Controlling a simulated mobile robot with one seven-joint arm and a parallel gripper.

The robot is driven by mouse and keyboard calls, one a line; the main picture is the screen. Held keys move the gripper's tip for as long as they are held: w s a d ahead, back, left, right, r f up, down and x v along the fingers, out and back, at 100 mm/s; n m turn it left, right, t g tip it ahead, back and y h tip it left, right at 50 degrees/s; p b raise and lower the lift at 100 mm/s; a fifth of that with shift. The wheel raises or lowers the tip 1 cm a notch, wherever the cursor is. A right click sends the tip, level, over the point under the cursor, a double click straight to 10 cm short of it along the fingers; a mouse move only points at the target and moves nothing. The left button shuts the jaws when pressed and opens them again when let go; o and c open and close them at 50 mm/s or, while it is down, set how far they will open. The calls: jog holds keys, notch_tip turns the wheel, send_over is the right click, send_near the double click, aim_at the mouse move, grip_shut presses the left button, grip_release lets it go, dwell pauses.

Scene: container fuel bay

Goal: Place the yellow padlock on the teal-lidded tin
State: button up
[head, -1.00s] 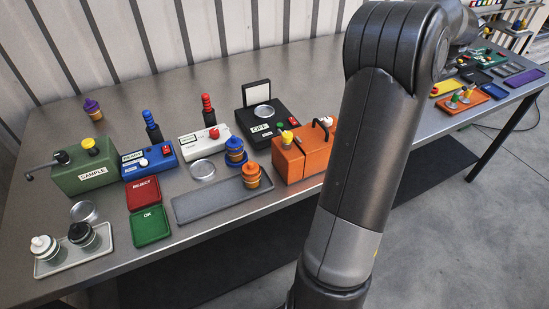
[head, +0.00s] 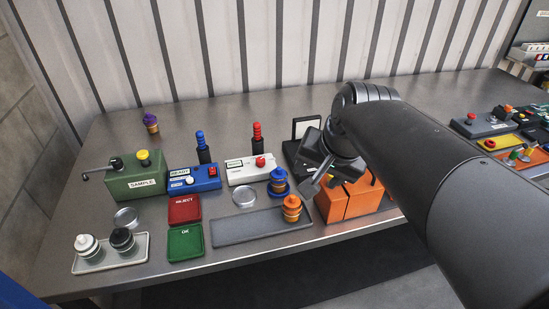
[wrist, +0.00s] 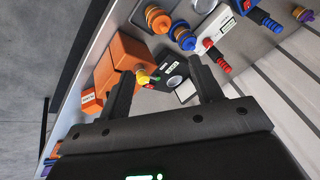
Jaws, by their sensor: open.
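I cannot make out a yellow padlock or a teal-lidded tin in either current view. My gripper (head: 318,178) is in the air over the bench, near the orange box (head: 335,206) and the black device (head: 300,158). In the wrist view my gripper (wrist: 162,78) has its two fingers apart with nothing held between them. Beyond the fingers are the orange box (wrist: 124,52), a yellow knob (wrist: 142,76) and the black device. My arm hides part of the bench to the right of the orange box.
An orange-lidded jar (head: 291,208) stands on a grey tray (head: 240,228); a blue-lidded jar (head: 278,182) is behind it. White- and black-lidded jars share a left tray (head: 110,266). A green SAMPLE box (head: 138,180) stands behind. Bare bench lies along the back (head: 230,115).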

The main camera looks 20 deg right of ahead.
jog(key=s+a+f+n, duration=0.3)
jog(key=s+a+n, duration=0.2)
jog(key=n, duration=0.2)
jog(key=shift+s+h, duration=0.3)
jog(key=shift+s, duration=0.1)
dwell(0.7)
